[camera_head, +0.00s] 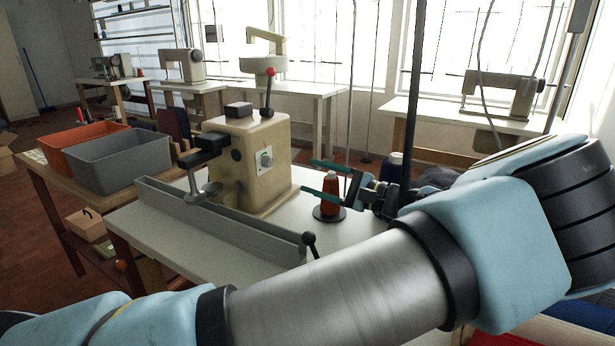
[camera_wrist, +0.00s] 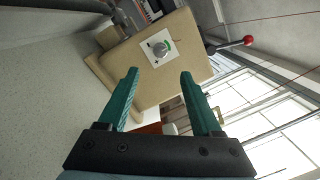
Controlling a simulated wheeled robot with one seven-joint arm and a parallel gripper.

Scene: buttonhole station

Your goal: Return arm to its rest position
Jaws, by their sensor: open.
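My gripper (camera_head: 318,179) is in the middle of the head view, with its green fingers pointing left toward the beige buttonhole machine (camera_head: 254,160). The fingers are spread apart and nothing is between them. In the wrist view my gripper (camera_wrist: 158,84) shows both green fingers open, with the beige machine (camera_wrist: 150,75) ahead of them, tilted in the picture. The machine has a dial on its face and a lever with a red knob (camera_head: 270,72). My arm crosses the front of the head view and hides part of the table.
An orange-red thread spool (camera_head: 331,190) stands on the white table (camera_head: 185,243) close to my fingers. A metal rail (camera_head: 215,222) with a black knob runs along the table's front. A grey bin (camera_head: 117,165) and an orange bin (camera_head: 75,137) sit at left. A dark pole (camera_head: 413,90) rises behind my gripper.

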